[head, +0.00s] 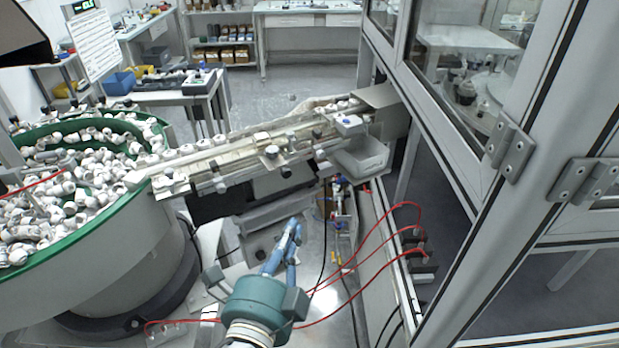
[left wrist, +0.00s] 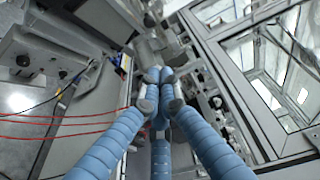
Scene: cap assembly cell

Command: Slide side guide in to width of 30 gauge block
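The conveyor track (head: 245,160) runs from the bowl feeder up to the enclosure. A long rail, which looks like the side guide (head: 205,167), lies along it with clamp knobs and brackets (head: 272,152). I cannot pick out a gauge block. My right gripper is not in view.
The bowl feeder (head: 130,235), full of white caps, stands at left. The enclosure's metal frame (head: 480,170) blocks the right side. Red hoses (head: 375,262) cross near my left arm. A grey box (head: 362,157) sits at the track's right end.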

